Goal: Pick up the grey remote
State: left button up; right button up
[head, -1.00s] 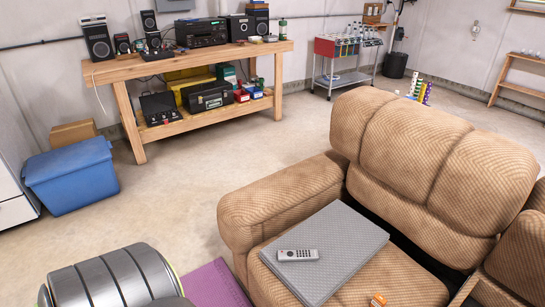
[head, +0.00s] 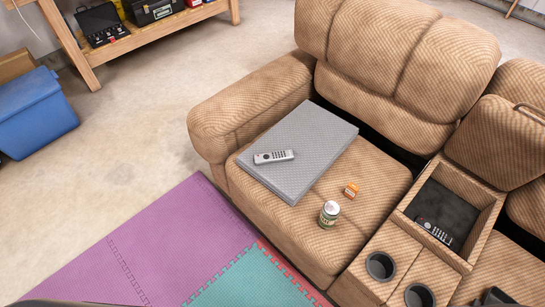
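A grey remote (head: 274,157) lies flat near the left edge of a grey textured slab (head: 318,130) on the recliner seat. Its dark round pad is towards its left end. A second remote, dark with light buttons (head: 435,231), lies in the open console compartment of the recliner. Neither of my grippers shows in the head view now.
Two cup holders (head: 380,265) are at the console front. Purple mat tiles (head: 150,245) lie before the recliner. A blue bin (head: 35,112) stands left; bare floor lies between.

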aim_at(288, 154)
jog(key=i+j, duration=0.3)
jog(key=j, duration=0.15)
jog(key=i+j, duration=0.35)
jog(key=j, duration=0.1)
